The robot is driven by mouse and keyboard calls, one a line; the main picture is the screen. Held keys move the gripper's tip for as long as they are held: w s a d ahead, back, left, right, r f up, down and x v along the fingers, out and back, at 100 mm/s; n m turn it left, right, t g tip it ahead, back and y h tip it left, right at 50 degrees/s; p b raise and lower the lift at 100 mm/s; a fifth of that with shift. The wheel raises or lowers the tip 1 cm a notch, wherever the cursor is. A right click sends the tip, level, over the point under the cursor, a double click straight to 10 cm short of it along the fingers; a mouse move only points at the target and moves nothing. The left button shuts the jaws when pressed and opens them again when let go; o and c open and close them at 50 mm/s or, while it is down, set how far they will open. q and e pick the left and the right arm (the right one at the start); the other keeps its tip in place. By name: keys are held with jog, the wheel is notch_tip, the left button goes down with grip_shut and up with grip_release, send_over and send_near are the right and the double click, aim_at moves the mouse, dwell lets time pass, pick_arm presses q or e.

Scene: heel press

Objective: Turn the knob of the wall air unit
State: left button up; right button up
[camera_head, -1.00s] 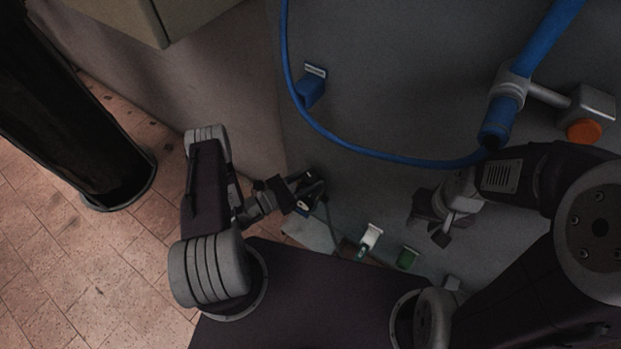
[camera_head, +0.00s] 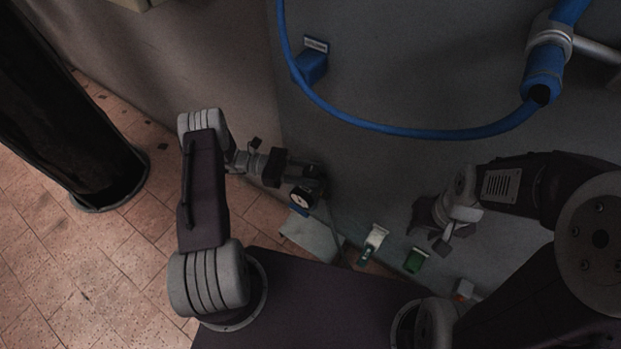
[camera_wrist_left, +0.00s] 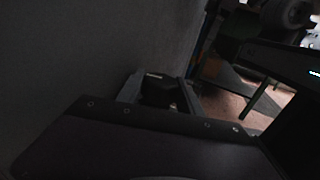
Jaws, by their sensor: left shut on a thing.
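The wall air unit (camera_head: 302,198) is a small dark body with a round pale-faced gauge, low on the grey wall in the middle of the head view. My left gripper (camera_head: 287,170) reaches it from the left and is shut on its dark knob, which the fingers mostly hide. In the left wrist view, the dark knob (camera_wrist_left: 160,90) shows between the grey fingers, close to the wall; its turn cannot be read. My right gripper (camera_head: 436,228) is empty, fingers apart, in front of the wall at the right.
A blue hose (camera_head: 400,130) loops across the wall above, from a blue pipe end (camera_head: 543,75). A blue holder (camera_head: 310,64) sits on the wall. White (camera_head: 374,240) and green (camera_head: 416,260) fittings are low on the wall. A black column (camera_head: 75,120) stands at the left on tiled floor.

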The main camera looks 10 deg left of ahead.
pick_arm(q)
jog(key=shift+m+g+b, duration=1.2)
jog(key=shift+g+b, duration=0.05)
jog(key=shift+g, duration=0.65)
jog(key=o, duration=1.4)
jog(key=shift+c, duration=0.2)
jog(key=shift+r, duration=0.1)
